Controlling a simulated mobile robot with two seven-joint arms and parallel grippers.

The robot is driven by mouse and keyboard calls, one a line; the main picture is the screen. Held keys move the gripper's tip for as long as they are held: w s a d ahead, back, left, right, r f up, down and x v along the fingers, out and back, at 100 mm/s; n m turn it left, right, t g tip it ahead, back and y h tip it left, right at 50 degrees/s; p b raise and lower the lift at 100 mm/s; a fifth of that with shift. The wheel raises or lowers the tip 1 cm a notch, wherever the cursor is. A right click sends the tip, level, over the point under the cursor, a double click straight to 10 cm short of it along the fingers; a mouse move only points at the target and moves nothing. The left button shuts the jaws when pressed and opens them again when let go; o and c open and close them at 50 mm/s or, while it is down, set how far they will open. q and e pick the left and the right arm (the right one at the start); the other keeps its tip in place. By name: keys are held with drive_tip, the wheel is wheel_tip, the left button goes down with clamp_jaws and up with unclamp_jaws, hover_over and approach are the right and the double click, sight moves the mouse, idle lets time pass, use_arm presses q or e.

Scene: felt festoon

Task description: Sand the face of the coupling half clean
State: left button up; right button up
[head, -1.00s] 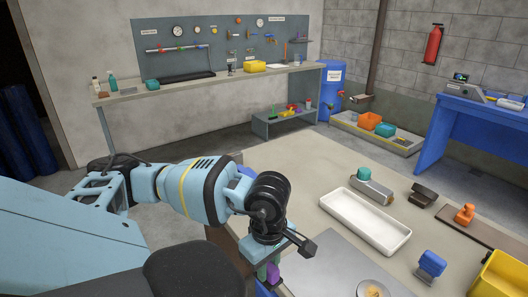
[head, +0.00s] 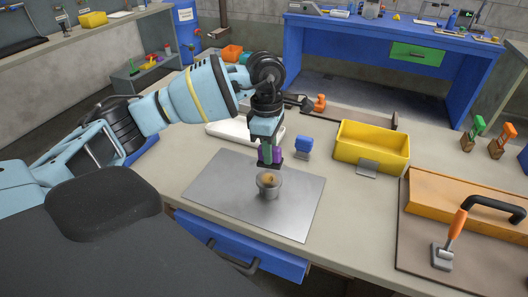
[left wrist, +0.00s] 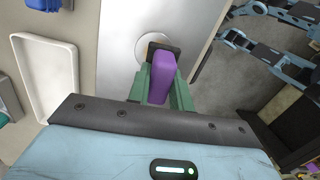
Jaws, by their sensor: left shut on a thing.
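The coupling half (head: 269,190) is a short grey metal cylinder standing on a metal sheet (head: 225,200). Its upper face has a brownish patch (head: 268,178). My left gripper (head: 267,154) is shut on a purple block (head: 277,154) with a dark pad (head: 264,164) at its lower end. The pad is just above and behind the coupling half; I cannot tell whether they touch. In the left wrist view, the purple block (left wrist: 162,80) sits between the green fingers, and its pad partly covers the round coupling half (left wrist: 144,44). My right gripper is not in view.
A white tray (head: 215,131) lies behind the left gripper. A blue-handled tool (head: 304,146) and a yellow bin (head: 375,147) stand to its right. The sheet's front part is clear.

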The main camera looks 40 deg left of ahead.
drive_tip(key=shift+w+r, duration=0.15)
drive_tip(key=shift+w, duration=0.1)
